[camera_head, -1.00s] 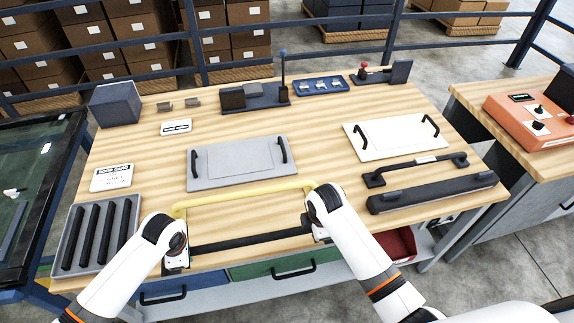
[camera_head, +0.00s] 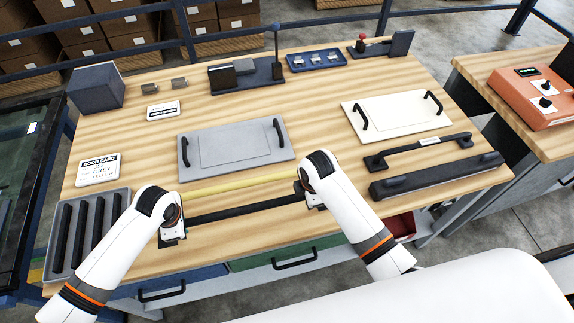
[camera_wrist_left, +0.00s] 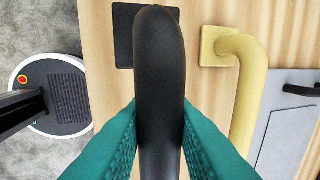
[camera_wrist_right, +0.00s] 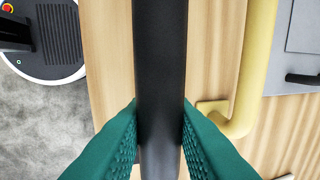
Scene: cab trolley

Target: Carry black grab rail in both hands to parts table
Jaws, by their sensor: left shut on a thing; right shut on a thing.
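The black grab rail (camera_head: 247,208) lies lengthwise between my two grippers over the front part of the wooden parts table (camera_head: 330,112). My left gripper (camera_head: 175,228) is shut on its left part, and my right gripper (camera_head: 310,198) is shut on its right part. In the left wrist view the rail (camera_wrist_left: 160,75) runs between the teal fingers, with a black square plate (camera_wrist_left: 123,38) below its bend. In the right wrist view the rail (camera_wrist_right: 160,60) is between the fingers too. I cannot tell whether the rail touches the tabletop.
A yellow rail (camera_head: 235,187) lies just behind the black one. A grey panel (camera_head: 235,148) and a cream panel (camera_head: 395,115) lie farther back. A grey tray (camera_head: 122,200) of black bars is at left.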

